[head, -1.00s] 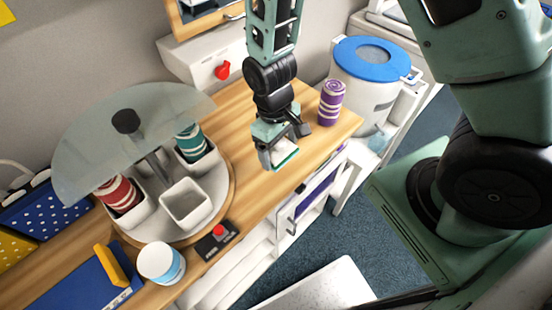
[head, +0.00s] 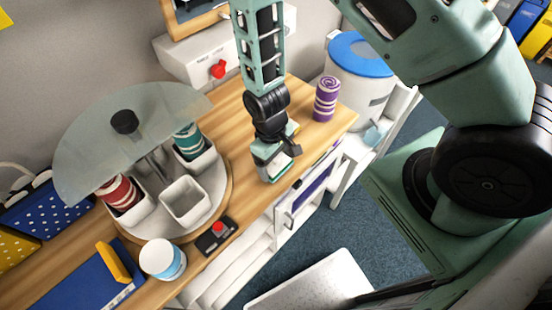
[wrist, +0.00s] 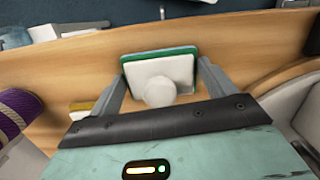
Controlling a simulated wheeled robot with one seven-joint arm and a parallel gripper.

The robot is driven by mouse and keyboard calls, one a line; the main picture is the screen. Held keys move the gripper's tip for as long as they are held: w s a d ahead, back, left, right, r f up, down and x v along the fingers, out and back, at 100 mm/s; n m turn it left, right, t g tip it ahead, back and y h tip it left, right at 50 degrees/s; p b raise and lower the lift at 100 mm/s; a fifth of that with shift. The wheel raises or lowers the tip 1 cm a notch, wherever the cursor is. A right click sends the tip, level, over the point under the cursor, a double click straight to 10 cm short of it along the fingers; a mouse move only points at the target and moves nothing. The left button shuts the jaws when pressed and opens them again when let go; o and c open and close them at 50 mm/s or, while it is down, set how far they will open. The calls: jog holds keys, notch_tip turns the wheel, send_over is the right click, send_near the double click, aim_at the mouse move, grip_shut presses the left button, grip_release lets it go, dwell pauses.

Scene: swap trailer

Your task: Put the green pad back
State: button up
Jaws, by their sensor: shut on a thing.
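The green pad (wrist: 178,66) shows in the wrist view as a white block with a round knob and a green layer along its far edge. My gripper (wrist: 160,88) has its two fingers on either side of it and is shut on it. In the head view my gripper (head: 274,170) is low over the front part of the wooden counter, right of the turntable. There the pad is mostly hidden by the fingers. I cannot tell whether the pad touches the counter.
The turntable (head: 222,207) carries white cups with red and green rolls, under a clear cover. A red-button box (head: 214,238) and a white jar (head: 162,261) stand in front. A purple striped roll (head: 326,98) stands right, near a blue-lidded bin (head: 362,57). A small yellow-edged thing (wrist: 82,107) lies near my gripper.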

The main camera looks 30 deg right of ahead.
jog(key=o, duration=0.8)
jog(key=r, duration=0.4)
jog(key=w+r+b, duration=0.1)
jog(key=r, duration=0.3)
jog(key=r+b, duration=0.1)
jog(key=r, duration=0.2)
jog(key=shift+w+a+r, duration=0.2)
jog(key=shift+a+r, duration=0.1)
jog(key=shift+r, duration=0.1)
jog(key=s+a+r+n+t+y, duration=0.1)
jog(key=s+a+r+n, duration=0.2)
jog(key=s+r, duration=1.1)
jog(key=a+r, duration=0.1)
jog(key=a, duration=0.1)
jog(key=shift+s+a, duration=0.3)
jog(key=shift+a, duration=0.05)
jog(key=shift+f, duration=0.1)
notch_tip(320, 180, down, 2)
jog(key=b, duration=0.2)
jog(key=shift+b, duration=0.35)
